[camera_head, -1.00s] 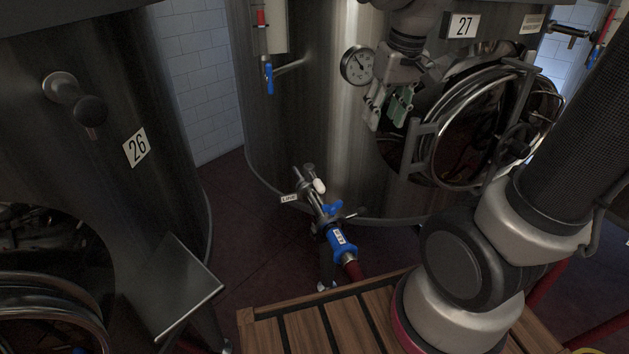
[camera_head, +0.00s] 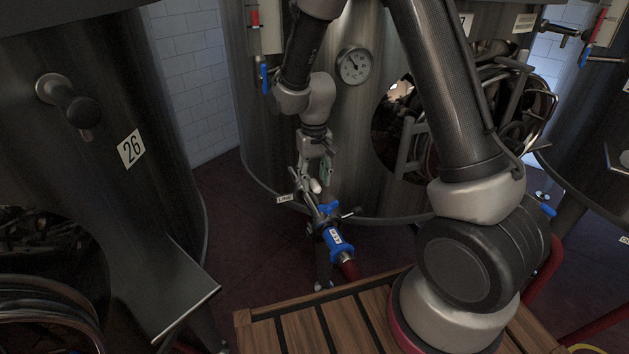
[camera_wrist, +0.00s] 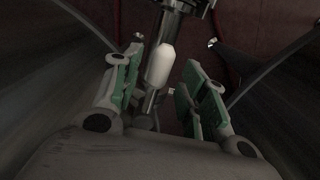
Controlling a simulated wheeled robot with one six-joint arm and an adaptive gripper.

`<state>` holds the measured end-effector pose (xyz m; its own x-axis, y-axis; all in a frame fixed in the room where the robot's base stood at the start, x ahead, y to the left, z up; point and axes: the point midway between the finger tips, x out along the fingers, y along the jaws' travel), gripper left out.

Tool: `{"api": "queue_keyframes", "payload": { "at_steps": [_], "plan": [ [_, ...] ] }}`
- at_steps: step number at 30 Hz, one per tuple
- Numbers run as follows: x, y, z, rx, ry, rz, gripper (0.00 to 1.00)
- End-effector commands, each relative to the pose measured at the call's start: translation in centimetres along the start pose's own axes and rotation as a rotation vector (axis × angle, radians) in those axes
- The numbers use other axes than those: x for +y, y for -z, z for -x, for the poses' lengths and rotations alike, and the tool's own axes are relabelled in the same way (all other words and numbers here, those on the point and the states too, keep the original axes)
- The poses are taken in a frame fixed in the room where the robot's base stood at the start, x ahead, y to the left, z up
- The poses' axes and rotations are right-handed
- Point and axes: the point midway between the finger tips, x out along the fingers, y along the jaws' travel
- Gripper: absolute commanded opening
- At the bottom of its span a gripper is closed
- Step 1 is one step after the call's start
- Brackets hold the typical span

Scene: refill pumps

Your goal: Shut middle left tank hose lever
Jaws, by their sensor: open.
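The hose lever (camera_head: 315,186) has a white rounded grip and sits on the metal valve at the foot of the middle tank (camera_head: 345,120). The lever's white grip also shows in the wrist view (camera_wrist: 161,65), between my two green-padded fingers and apparently apart from both. My gripper (camera_head: 319,172) points down just above the valve, and it shows open in the wrist view (camera_wrist: 164,82). Below the valve is a blue hose coupling (camera_head: 336,241) with a dark red hose. The valve body is partly hidden behind my gripper.
A tag (camera_head: 284,198) hangs left of the valve. A pressure gauge (camera_head: 354,66) and a round hatch are on the middle tank. Tank 26 (camera_head: 150,200) stands at the left with a sloping metal plate (camera_head: 175,290). A wooden slatted platform (camera_head: 305,325) is in front.

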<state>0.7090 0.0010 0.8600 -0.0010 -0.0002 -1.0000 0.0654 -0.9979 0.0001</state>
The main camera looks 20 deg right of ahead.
Motion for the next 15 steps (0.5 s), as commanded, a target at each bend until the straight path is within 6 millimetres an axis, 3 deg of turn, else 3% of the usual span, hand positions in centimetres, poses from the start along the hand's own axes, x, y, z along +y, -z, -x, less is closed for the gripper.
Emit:
{"api": "queue_keyframes", "payload": {
  "at_steps": [4,12,15],
  "plan": [
    [0.02,-0.04,-1.23,-0.001,0.000,0.000,0.43],
    [0.02,0.00,-1.41,0.001,0.000,0.000,0.43],
    [0.02,-0.01,-1.40,0.001,0.000,0.000,0.26]
  ]
}}
